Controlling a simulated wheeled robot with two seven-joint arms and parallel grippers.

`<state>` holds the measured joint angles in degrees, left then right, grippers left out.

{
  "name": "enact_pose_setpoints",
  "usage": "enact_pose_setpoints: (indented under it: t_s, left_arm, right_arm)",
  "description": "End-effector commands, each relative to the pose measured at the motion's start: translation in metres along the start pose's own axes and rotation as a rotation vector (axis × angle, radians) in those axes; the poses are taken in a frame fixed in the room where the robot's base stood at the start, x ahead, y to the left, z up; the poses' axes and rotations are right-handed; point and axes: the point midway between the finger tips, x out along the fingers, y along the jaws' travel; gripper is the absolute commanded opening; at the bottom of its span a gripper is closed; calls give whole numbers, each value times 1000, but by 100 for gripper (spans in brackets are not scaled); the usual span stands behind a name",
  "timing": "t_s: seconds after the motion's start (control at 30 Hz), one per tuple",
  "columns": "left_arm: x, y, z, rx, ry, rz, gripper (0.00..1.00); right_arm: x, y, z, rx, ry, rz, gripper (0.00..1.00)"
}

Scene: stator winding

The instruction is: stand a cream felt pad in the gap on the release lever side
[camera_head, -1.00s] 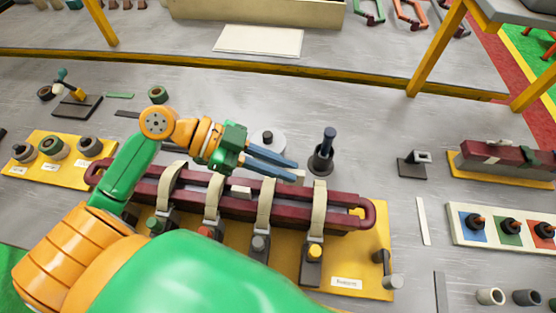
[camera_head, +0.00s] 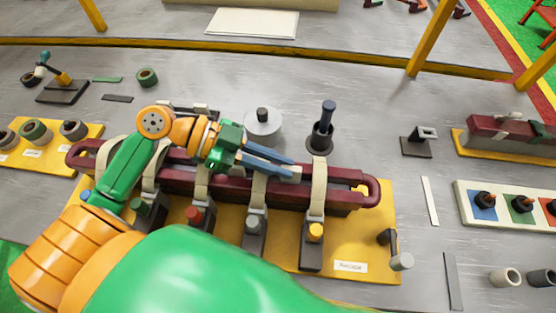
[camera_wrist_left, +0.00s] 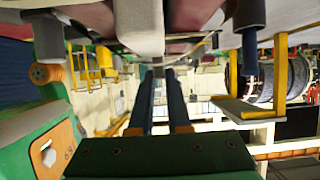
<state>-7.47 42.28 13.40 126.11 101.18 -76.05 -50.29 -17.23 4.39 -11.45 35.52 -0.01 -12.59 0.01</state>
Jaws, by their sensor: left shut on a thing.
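The maroon coil loop (camera_head: 345,196) lies along the yellow base plate (camera_head: 365,218), crossed by several cream straps with dark clamps. My left gripper (camera_head: 294,168) is over the coil, between the strap of the grey-knobbed clamp (camera_head: 253,224) and that of the yellow-knobbed clamp (camera_head: 314,232). Its blue fingers are shut on a small pale piece, apparently the cream felt pad (camera_head: 292,174), mostly hidden by the fingers. In the left wrist view the fingers (camera_wrist_left: 161,75) reach under the coil area, the pad indistinct. A black lever with a grey end (camera_head: 401,262) stands at the plate's right.
A dark post (camera_head: 322,130) and a pale disc with a dark knob (camera_head: 262,125) stand behind the coil. A small dark stand (camera_head: 418,143) and a cream strip (camera_head: 430,201) lie right. The grey table between the post and stand is clear.

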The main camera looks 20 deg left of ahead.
Motion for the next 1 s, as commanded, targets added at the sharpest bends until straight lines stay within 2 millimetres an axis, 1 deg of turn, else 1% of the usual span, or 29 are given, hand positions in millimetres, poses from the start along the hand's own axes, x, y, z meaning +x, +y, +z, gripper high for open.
enact_pose_setpoints:
  t_s: [0.23, 0.27, 0.3, 0.37, 0.67, 0.77, 0.9, 1.0]
  left_arm:
    - [0, 0, 0, 0, 0, 0, 0]
    - [0, 0, 0, 0, 0, 0, 24]
    - [0, 0, 0, 0, 0, 0, 34]
    - [0, 0, 0, 0, 0, 0, 50]
    - [-1, 0, 1, 0, 0, -1, 50]
    - [-14, -1, 4, -1, -3, -3, 50]
    - [-44, -1, 4, 0, -3, -4, 50]
    - [-61, -1, 3, -2, -2, -3, 50]
  right_arm:
    - [0, 0, -1, -1, 1, 0, 50]
    - [0, 0, -1, -1, 1, 0, 50]
    - [0, 0, -1, -1, 1, 0, 50]
    - [0, 0, -1, -1, 1, 0, 50]
    - [1, 2, 0, -2, 1, 2, 50]
    - [8, 2, 0, -2, 0, 3, 50]
    - [18, 3, 2, -2, 0, 5, 50]
    - [21, 3, 2, -2, 0, 5, 50]
